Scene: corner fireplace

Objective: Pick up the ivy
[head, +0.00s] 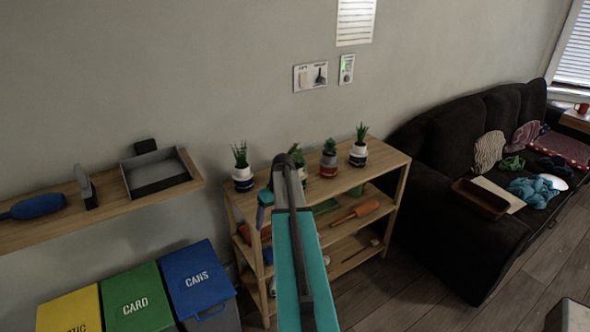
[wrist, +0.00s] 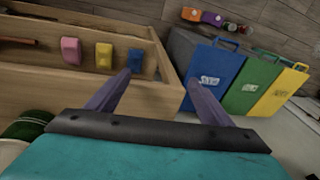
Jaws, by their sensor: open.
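Several small potted plants stand in a row on top of a wooden shelf unit in the head view. One spiky plant (head: 242,166) is at the left end. A leafy plant (head: 297,154) is partly hidden behind my arm. A small green plant (head: 329,160) in a red and white pot and a spiky plant (head: 358,147) are to the right. I cannot tell for sure which is the ivy; the leafy one fits best. My gripper (wrist: 155,85) is open, with nothing between its purple fingers in the wrist view. It is near the shelf unit's left front.
The shelf unit (head: 397,182) holds tools on lower levels. A wall shelf (head: 110,218) with a grey tray is at left, above yellow, green and blue bins (head: 197,277). A dark sofa (head: 430,215) stands close on the right. Floor (head: 400,300) is clear in front.

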